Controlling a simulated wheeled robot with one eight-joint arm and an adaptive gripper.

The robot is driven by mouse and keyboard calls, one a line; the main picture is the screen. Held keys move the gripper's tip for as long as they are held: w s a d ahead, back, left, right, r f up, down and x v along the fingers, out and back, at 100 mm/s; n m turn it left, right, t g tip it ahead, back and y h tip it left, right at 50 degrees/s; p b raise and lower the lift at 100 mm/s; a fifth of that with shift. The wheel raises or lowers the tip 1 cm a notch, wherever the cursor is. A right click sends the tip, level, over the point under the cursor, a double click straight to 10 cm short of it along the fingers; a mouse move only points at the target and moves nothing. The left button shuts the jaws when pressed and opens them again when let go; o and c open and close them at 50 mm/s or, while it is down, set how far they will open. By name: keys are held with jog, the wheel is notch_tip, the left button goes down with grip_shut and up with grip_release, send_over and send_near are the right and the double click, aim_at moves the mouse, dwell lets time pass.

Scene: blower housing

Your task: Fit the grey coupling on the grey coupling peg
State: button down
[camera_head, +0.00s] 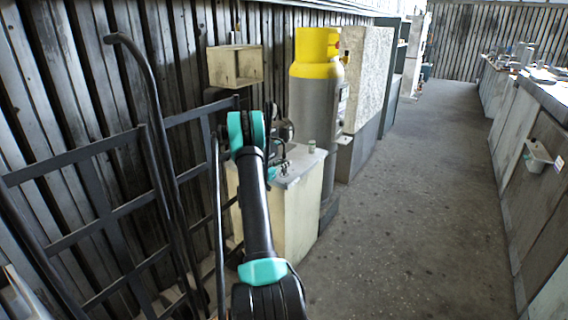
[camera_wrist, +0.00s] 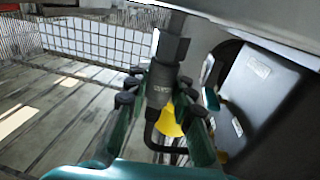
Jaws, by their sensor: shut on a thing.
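In the wrist view my gripper (camera_wrist: 161,77) has its teal fingers on both sides of a dark grey cylindrical piece, the coupling (camera_wrist: 160,88), and is shut on it. A dark hexagonal part (camera_wrist: 172,48) sits directly above the coupling, with a narrower stem running up to a pale surface. I cannot tell whether this part belongs to the coupling or is a separate peg. A black bent rod (camera_wrist: 150,138) shows below the coupling between the fingers. I cannot make out the coupling peg. In the head view my arm hides most of the gripper and the coupling.
A pale cabinet (camera_head: 295,210) stands beyond my arm, with a small grey-green cylinder (camera_head: 312,146) on top. A yellow-topped gas cylinder (camera_head: 317,62) stands behind it. A black hand truck (camera_head: 110,215) is at left. The aisle floor (camera_head: 420,220) is clear; a workbench (camera_head: 530,90) lines the right.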

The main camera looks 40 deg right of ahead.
jog(key=shift+f, duration=0.8)
jog(key=c, duration=1.2)
grip_release()
jog(key=v, duration=1.2)
